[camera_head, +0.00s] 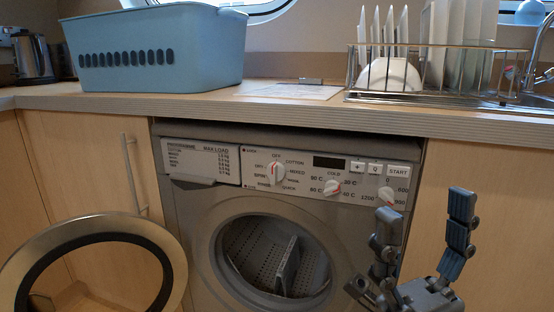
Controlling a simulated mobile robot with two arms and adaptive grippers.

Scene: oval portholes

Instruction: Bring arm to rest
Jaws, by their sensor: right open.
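My right gripper (422,235) is at the lower right, in front of the washing machine's right side. Its blue-grey fingers point up and are spread apart, with nothing between them. My left gripper is not in view. The washing machine (205,200) stands under the counter. Its round door (158,246) is swung open to the left, and part of it is cut off by the frame's bottom edge. The drum (268,258) shows inside and looks empty in the part that I can see.
A blue basket (205,60) stands on the counter (290,103) at the left. A dish rack (460,97) with plates and a bowl (389,76) stands at the right by the sink. A kettle (33,58) is at the far left. The counter's middle is mostly clear.

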